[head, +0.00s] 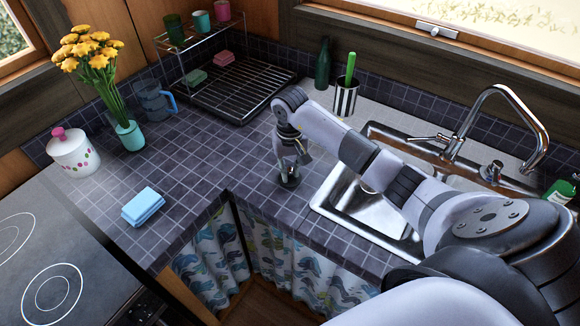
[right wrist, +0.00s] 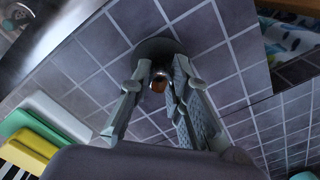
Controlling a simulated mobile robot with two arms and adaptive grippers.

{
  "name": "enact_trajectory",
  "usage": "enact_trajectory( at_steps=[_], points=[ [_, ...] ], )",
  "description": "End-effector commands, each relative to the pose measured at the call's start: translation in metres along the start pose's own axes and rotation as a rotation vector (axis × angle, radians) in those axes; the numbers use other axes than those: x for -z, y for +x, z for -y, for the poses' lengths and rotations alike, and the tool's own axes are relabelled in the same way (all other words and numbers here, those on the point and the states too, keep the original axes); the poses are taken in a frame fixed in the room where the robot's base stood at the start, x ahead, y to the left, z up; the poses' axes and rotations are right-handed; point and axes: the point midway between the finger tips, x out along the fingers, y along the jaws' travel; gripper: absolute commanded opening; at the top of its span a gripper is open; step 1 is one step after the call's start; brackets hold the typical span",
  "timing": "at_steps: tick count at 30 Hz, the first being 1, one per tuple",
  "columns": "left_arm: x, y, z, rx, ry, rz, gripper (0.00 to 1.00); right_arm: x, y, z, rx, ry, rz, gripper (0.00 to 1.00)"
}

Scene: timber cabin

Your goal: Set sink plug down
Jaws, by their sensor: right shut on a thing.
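The sink plug (head: 289,183) is a small dark disc at the tiled counter (head: 215,160), left of the sink (head: 350,205). My right gripper (head: 289,160) points down and is shut on it. In the right wrist view the plug's dark disc (right wrist: 158,46) shows beyond the fingertips (right wrist: 160,80), with a shiny knob between them. The plug looks flat and is at or very close to the tiles; I cannot tell whether it touches them. My left gripper is not in view.
A blue sponge (head: 144,206), a flower vase (head: 129,134) and a white lidded jar (head: 74,153) stand to the left. A dish rack (head: 240,92) and green bottle (head: 322,66) are behind. Tiles around the plug are clear; the counter's front edge (head: 228,192) is near.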

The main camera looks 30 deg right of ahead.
Motion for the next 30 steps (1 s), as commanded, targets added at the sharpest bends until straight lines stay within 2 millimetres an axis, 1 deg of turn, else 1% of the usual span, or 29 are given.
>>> enact_trajectory(
  at_steps=[6, 10, 11, 20, 27, 30],
  points=[
    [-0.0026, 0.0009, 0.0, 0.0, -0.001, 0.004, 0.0, 0.0003, 0.0003, 0.0001, 0.0, 0.0, -0.001, 0.0],
    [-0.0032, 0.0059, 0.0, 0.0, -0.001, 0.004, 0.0, 0.0006, 0.0043, 0.0, -0.001, -0.001, -0.002, 0.0],
    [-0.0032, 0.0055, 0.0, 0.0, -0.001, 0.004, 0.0, 0.0005, 0.004, 0.0001, -0.001, -0.001, -0.002, 0.18],
    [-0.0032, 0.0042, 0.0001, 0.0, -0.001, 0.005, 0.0, 0.0002, 0.0028, 0.0003, 0.0, 0.0, -0.001, 0.37],
    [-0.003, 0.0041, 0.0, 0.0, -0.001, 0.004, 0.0, 0.0001, 0.0028, 0.0002, 0.0, 0.0, 0.0, 0.37],
    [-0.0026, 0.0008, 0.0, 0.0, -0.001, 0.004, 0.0, 0.0, -0.0002, 0.0004, 0.001, 0.0, 0.0, 0.37]
  ],
)
